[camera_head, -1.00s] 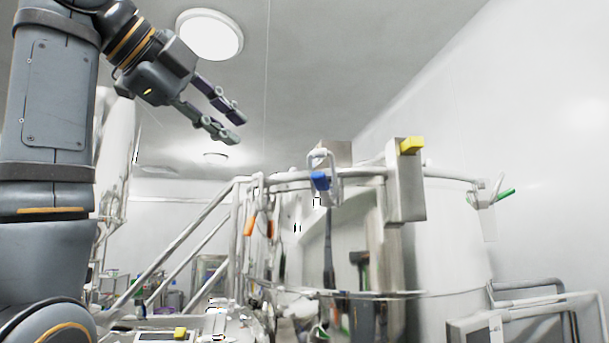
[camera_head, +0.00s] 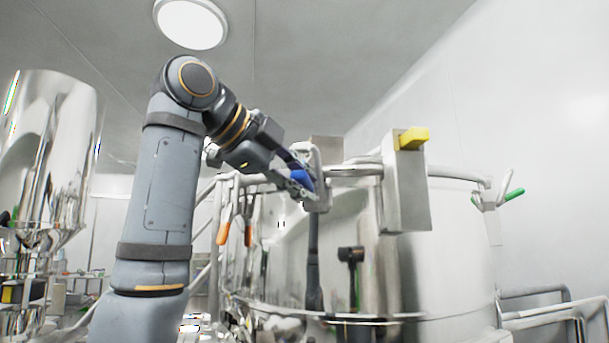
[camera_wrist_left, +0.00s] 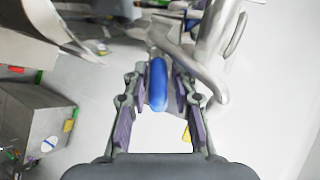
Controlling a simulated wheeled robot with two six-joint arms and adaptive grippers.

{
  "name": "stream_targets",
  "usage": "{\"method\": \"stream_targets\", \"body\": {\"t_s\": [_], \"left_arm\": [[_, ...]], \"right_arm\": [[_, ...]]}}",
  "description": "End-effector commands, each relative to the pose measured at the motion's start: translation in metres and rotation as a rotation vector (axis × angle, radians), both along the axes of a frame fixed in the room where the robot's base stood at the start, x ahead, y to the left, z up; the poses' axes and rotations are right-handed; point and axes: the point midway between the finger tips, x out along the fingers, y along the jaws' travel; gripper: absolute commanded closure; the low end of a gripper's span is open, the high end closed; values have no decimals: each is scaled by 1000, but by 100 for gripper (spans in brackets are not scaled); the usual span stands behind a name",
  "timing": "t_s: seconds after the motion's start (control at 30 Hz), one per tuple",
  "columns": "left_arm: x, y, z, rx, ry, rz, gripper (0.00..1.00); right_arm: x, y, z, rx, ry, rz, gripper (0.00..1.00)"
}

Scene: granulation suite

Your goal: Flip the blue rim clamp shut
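The blue rim clamp (camera_head: 301,178) sits on the rim of the large steel vessel (camera_head: 440,240), with a pale metal loop beside its blue grip. My left gripper (camera_head: 300,180) has reached it from the left, its fingers overlapping the blue grip in the head view. In the left wrist view the blue grip (camera_wrist_left: 158,85) stands between the two fingertips of my left gripper (camera_wrist_left: 160,88), with a narrow gap showing at least on the right side. The fingers are open around it. Part of the clamp is hidden behind the fingers. My right gripper is out of view.
Orange-handled clamps (camera_head: 224,225) hang at the left of the rim. A green-handled clamp (camera_head: 514,194) is at the far right. A steel hopper (camera_head: 50,150) stands at left.

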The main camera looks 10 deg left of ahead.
Motion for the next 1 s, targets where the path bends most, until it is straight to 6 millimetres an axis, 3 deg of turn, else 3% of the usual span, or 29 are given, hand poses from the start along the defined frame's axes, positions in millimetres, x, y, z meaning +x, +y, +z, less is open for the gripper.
{"method": "stream_targets", "body": {"t_s": [0.1, 0.17, 0.33, 0.5, 0.57, 1.0], "left_arm": [[4, -4, -1, 0, -3, -1, 74], [5, -4, -2, 0, -4, 0, 74], [5, -4, -3, 0, -3, 0, 74], [5, -4, -3, 0, -3, 0, 95], [5, -4, -3, 0, -1, 0, 100], [5, -4, -7, -1, -10, 0, 100]], "right_arm": [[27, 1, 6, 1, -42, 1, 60], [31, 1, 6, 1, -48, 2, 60], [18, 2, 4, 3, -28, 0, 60], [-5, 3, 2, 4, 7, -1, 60], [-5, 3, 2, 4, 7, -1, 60], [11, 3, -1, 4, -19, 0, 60]]}}
